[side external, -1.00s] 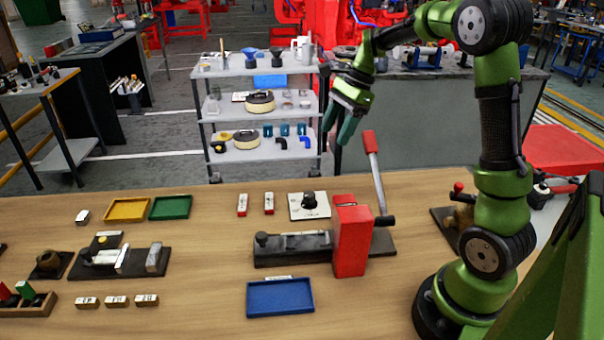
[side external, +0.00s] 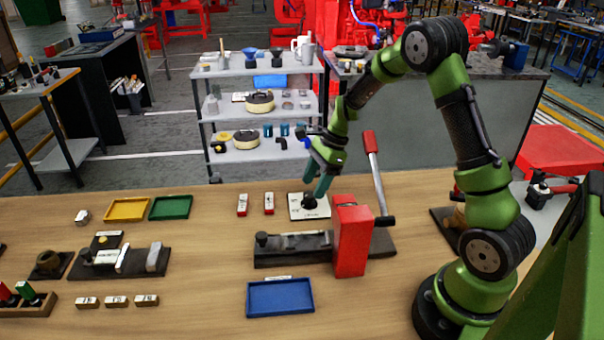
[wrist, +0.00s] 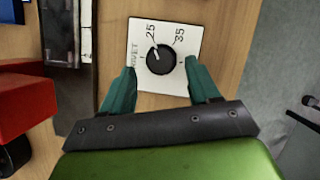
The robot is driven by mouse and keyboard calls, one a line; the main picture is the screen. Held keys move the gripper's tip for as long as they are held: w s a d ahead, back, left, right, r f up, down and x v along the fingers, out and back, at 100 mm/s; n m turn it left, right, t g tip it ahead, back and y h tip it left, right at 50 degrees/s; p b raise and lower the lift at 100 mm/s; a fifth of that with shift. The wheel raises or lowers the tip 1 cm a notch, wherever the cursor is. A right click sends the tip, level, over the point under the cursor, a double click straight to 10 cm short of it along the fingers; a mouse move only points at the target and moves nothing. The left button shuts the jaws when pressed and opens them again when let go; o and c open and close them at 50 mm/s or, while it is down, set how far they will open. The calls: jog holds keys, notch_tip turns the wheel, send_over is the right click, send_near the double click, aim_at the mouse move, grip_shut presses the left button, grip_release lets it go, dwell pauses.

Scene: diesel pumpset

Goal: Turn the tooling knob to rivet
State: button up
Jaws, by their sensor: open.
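The tooling knob (wrist: 161,59) is a black round knob with a pale pointer line, on a white square plate (wrist: 190,30). In the wrist view the plate shows the marks 25, 35 and RIVET. The pointer line lies toward the 25 mark; RIVET is at the plate's left side. The plate also shows in the side view (side external: 297,208). My gripper (wrist: 160,82) is open, with its teal fingers on either side of the knob in the wrist view. In the side view my gripper (side external: 314,188) is over the plate, partly hiding the knob. I cannot tell whether the fingers touch it.
A red press block (side external: 351,240) with a red-handled lever (side external: 371,152) stands just in front and right of the plate. Two red-and-white pieces (side external: 255,203) stand to its left. A blue tray (side external: 280,297) lies in front.

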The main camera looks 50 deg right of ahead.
jog(key=shift+x, duration=1)
jog(key=c, duration=1)
jog(key=shift+c, duration=0.2)
jog(key=n, duration=0.2)
jog(key=n+g, duration=0.1)
jog(key=n, duration=0.1)
jog(key=n+g, duration=0.1)
jog(key=n, duration=0.1)
jog(key=shift+w+n+y, duration=0.3)
jog(key=shift+y, duration=0.1)
jog(key=n+g, duration=0.1)
jog(key=n, duration=0.1)
jog(key=n+g, duration=0.1)
jog(key=n, duration=0.2)
jog(key=shift+w+h, duration=0.2)
jog(key=shift+h, duration=0.2)
jog(key=shift+r+n, duration=0.1)
jog(key=shift+n, duration=0.2)
